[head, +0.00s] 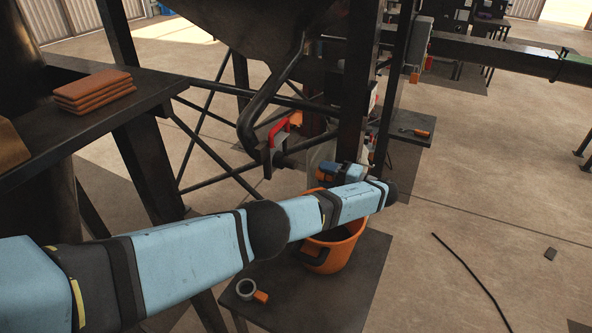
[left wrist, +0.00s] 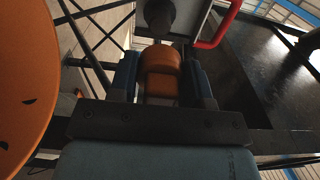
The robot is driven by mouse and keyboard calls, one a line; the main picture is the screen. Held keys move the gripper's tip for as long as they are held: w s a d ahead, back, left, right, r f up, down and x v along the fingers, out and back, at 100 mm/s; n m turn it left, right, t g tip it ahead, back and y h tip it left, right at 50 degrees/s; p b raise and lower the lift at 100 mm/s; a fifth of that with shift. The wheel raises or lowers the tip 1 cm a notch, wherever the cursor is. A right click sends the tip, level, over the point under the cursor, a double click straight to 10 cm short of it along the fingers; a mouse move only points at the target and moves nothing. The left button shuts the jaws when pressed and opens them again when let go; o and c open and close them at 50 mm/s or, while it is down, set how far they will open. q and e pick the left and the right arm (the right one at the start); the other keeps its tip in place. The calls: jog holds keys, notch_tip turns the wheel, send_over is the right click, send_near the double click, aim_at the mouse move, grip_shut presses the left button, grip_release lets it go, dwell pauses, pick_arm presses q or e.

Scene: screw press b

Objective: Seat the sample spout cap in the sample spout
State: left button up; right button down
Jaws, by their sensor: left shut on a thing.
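My left gripper (left wrist: 162,80) is shut on the orange sample spout cap (left wrist: 162,68), with one blue finger on each side of it. In the head view the left gripper (head: 326,172) points back left, with a bit of orange at its fingertips. The dark sample spout (left wrist: 160,14) lies straight beyond the cap in the wrist view. In the head view the sample spout (head: 288,161) is below the red handle, left of the gripper. I cannot tell whether cap and spout touch. My right gripper is not in view.
An orange bucket (head: 328,254) stands on a low dark table (head: 366,278) under my left forearm. A red handle (head: 278,128) is close to the spout; it also shows in the wrist view (left wrist: 222,24). Dark posts and braces surround the spout. Floor at right is mostly clear.

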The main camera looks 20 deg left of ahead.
pick_arm(q)
jog(key=shift+a, duration=0.2)
jog(key=shift+a+r+p, duration=0.1)
jog(key=shift+a+p, duration=0.9)
jog(key=shift+a, duration=1.6)
jog(key=o, duration=0.4)
grip_shut()
